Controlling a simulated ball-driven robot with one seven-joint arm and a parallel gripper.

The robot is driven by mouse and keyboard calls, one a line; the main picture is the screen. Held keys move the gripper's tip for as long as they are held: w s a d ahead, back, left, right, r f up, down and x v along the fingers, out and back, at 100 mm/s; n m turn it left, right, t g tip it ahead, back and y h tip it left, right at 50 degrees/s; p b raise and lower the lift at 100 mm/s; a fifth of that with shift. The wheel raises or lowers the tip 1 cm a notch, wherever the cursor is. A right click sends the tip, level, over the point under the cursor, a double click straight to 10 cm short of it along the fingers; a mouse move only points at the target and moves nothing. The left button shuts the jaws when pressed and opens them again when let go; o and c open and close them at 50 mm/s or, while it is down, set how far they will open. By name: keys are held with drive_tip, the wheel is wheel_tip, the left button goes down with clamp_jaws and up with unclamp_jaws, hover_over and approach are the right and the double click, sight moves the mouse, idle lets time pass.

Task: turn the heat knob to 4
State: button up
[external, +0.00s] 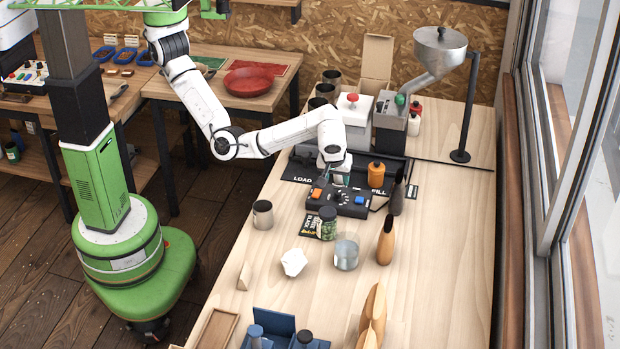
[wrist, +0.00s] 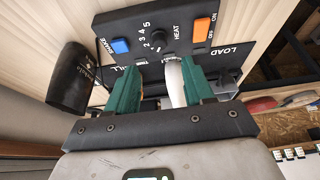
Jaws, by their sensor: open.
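The black control panel (external: 334,205) stands on the wooden bench in the external view. It also shows in the wrist view (wrist: 181,38). Its small dark heat knob (wrist: 157,43) sits near the printed numbers and the word HEAT; where its pointer stands is too small to tell. My gripper (wrist: 160,72) has green fingers spread apart, near the panel's edge and below the knob in the wrist view. A pale rounded thing (wrist: 175,84) shows between the fingers, nearer the right one; I cannot tell whether they touch. In the external view my gripper (external: 338,178) is just behind the panel.
An orange on/off switch (wrist: 201,28) and a blue button (wrist: 121,46) flank the knob. A dark bottle (wrist: 73,80) stands beside the panel. An orange bottle (external: 376,174), a jar of green beans (external: 328,224) and a glass (external: 346,254) stand nearby.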

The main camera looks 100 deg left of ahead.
sight(338, 192)
drive_tip(key=x, duration=0.8)
drive_tip(key=shift+a+f, duration=0.1)
drive_tip(key=shift+f, duration=0.2)
drive_tip(key=shift+c, duration=0.2)
clamp_jaws()
